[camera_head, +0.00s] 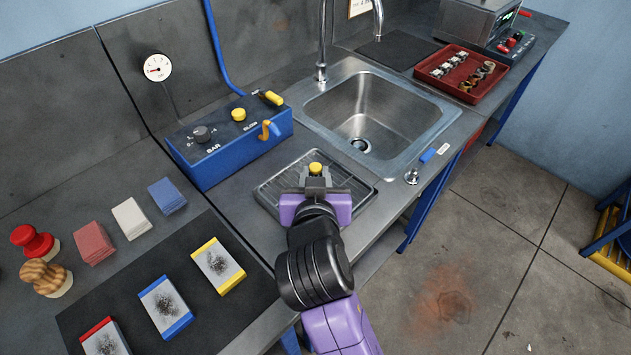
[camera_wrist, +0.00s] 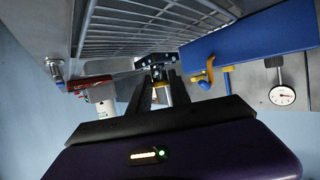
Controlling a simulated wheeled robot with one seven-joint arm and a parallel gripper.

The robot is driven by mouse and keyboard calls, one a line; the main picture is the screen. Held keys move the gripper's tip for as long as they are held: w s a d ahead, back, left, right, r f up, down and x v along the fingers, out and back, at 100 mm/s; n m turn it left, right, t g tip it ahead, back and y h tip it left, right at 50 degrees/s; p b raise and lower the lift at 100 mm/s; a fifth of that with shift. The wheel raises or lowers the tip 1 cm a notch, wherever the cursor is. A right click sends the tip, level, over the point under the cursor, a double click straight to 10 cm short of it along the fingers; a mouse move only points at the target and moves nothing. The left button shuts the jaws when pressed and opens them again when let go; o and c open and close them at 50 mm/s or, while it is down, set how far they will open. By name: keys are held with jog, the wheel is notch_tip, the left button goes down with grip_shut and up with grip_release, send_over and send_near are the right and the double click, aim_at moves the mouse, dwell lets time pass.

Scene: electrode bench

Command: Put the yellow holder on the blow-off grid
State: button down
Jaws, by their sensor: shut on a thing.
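The yellow holder (camera_head: 316,168) is a small piece with a yellow top. It is between the fingers of my gripper (camera_head: 315,183), which is shut on it. The blow-off grid (camera_head: 265,197) is a metal wire grid in a shallow tray in front of the blue box. The holder is over the grid's middle in the head view; my gripper hides part of the grid. In the wrist view the grid (camera_wrist: 150,22) fills the top, and the holder (camera_wrist: 160,94) shows partly between the dark fingers. I cannot tell whether the holder touches the grid.
The blue control box (camera_head: 230,140) with a yellow button and a tap stands behind the grid. The sink (camera_head: 375,115) is to its right. A red tray (camera_head: 462,92) of small holders is farther right. A dark mat (camera_head: 235,318) with colour-edged pads lies left.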

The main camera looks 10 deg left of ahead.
jog(key=shift+f, duration=1)
jog(key=shift+f, duration=0.1)
jog(key=c, duration=1.2)
grip_release()
jog(key=shift+s, duration=0.1)
jog(key=v, duration=1.2)
jog(key=shift+b, duration=0.4)
